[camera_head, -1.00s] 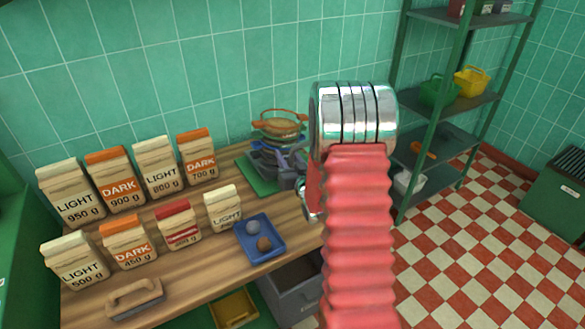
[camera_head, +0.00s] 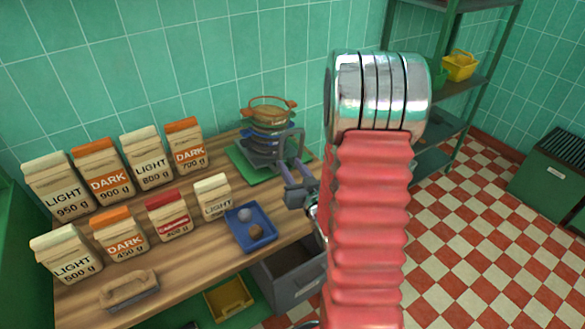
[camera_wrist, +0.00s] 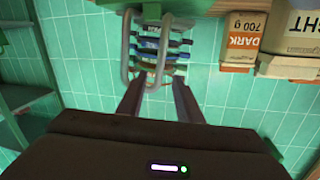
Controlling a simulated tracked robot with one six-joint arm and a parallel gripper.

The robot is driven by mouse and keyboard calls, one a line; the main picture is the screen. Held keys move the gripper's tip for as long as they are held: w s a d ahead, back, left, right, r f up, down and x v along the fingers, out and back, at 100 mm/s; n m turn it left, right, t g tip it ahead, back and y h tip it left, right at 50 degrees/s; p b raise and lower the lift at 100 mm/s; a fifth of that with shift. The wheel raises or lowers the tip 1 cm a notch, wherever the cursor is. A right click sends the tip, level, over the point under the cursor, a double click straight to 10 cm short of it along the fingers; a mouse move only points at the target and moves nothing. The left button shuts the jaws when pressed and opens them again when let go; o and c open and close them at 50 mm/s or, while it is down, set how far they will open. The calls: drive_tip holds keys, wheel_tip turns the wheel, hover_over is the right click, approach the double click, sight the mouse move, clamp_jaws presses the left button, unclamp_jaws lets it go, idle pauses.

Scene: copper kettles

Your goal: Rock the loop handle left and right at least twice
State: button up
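The loop handle (camera_head: 291,146) is a grey upright loop at the right front of the green board, beside a stack of cookware. In the wrist view the loop handle (camera_wrist: 125,45) hangs upside down from a grey bar. My gripper (camera_head: 288,168) is just in front of the loop. In the wrist view my gripper (camera_wrist: 158,82) has its two dark fingers apart, with the loop's rounded end near the tips. The left finger overlaps the loop there; I cannot tell whether they touch. Nothing appears clamped.
The stack (camera_head: 267,118) with an orange-handled strainer on top stands on the green board (camera_head: 240,160). A grey drawer (camera_head: 300,280) stands open below. A green shelf (camera_head: 480,80) is at right.

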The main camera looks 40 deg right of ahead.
drive_tip(key=shift+c, duration=0.5)
drive_tip(key=shift+r, duration=0.1)
drive_tip(key=shift+c, duration=0.8)
drive_tip(key=shift+w+a+r+g, duration=0.3)
drive_tip(key=shift+w+a+r, duration=0.05)
drive_tip(key=shift+w+a, duration=0.05)
drive_tip(key=c, duration=0.3)
drive_tip(key=a+r+g, duration=0.1)
drive_tip(key=a+r+n+g, duration=0.1)
drive_tip(key=a, duration=0.1)
drive_tip(key=a+r+g, duration=0.1)
drive_tip(key=a+r, duration=0.1)
drive_tip(key=shift+w+n+y, duration=0.35)
drive_tip(key=shift+n+y, duration=0.05)
clamp_jaws()
drive_tip(key=s+a+r+n+g+y, duration=0.1)
drive_tip(key=s+a+r+g, duration=0.3)
drive_tip(key=s+a, duration=0.5)
drive_tip(key=s+a+r+n+g+y, duration=0.1)
drive_tip(key=s+a+r+g+y, duration=0.1)
drive_tip(key=s+a, duration=0.8)
drive_tip(key=s+r+g, duration=0.1)
drive_tip(key=s+r, duration=0.1)
drive_tip(key=s, duration=0.2)
drive_tip(key=shift+s+r+n+g, duration=0.2)
drive_tip(key=shift+r+n+g, duration=0.1)
drive_tip(key=shift+r+g, duration=0.1)
drive_tip(key=shift+a, duration=0.1)
